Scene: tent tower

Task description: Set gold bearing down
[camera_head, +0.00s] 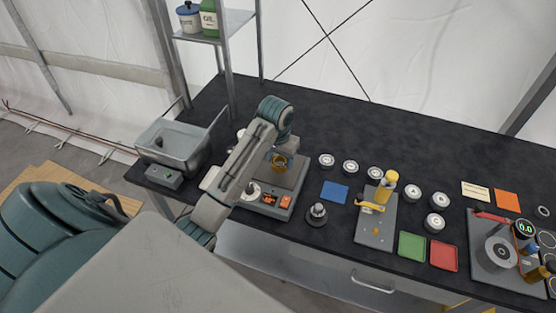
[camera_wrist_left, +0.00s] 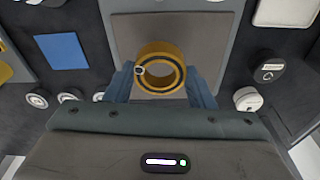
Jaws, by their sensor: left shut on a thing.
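The gold bearing (camera_wrist_left: 150,52) is a ring with a dark inner band and an open middle. My left gripper (camera_wrist_left: 160,82) has one blue finger on each side of it and is shut on it. In the head view the bearing (camera_head: 279,163) shows just below my left wrist, over the grey plate (camera_head: 293,174) of a device with orange displays (camera_head: 285,201). I cannot tell whether the bearing touches the plate. My left arm hides part of the device. My right gripper is not in view.
A metal basin (camera_head: 178,143) stands left of the arm. Several round white-topped pieces, a blue square (camera_head: 334,191) and a press-like stand (camera_head: 375,226) lie to the right. Green (camera_head: 411,246) and red (camera_head: 443,256) squares are near the front edge. The back of the black table is clear.

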